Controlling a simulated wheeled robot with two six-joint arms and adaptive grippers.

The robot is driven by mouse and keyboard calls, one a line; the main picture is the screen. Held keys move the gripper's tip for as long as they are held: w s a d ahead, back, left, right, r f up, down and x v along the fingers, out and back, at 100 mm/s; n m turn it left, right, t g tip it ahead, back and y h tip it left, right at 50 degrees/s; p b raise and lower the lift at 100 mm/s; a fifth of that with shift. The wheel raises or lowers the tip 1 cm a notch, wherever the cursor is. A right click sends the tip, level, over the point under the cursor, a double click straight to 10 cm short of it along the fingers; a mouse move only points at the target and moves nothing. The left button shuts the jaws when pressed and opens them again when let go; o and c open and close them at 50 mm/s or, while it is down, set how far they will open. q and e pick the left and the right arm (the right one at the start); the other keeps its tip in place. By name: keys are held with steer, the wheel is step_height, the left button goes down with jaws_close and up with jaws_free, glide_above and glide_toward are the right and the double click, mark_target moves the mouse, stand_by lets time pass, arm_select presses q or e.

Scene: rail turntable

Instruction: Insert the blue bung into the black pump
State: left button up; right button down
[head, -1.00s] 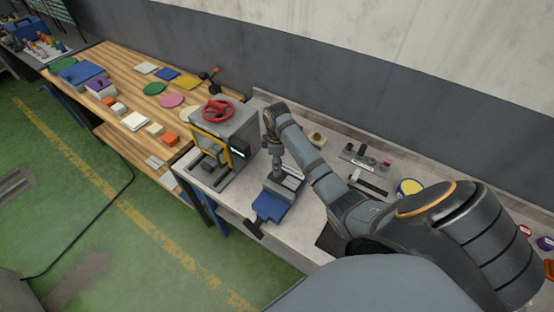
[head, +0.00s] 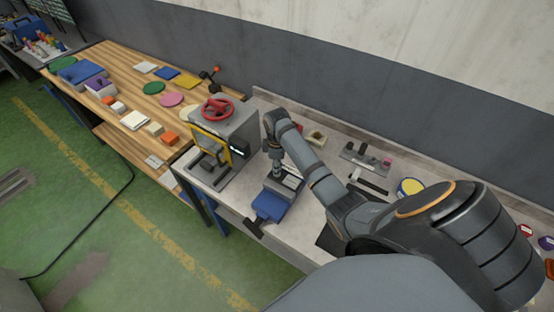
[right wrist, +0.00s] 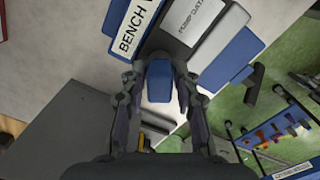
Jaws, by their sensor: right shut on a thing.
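My right gripper (head: 277,172) points down over the far end of the blue bench vise (head: 270,206). In the right wrist view its two fingers (right wrist: 160,78) are closed on a blue block-like piece, the blue bung (right wrist: 159,88). The bung is hidden by the gripper in the head view. My left gripper is out of view.
A grey machine with a red handwheel (head: 217,108) and yellow frame stands left of the vise. A wooden table (head: 110,90) with coloured pieces is at the left.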

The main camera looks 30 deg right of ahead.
steer(key=c, duration=0.9)
jaws_free()
step_height(320, 180, up, 7)
steer(key=shift+r, duration=0.2)
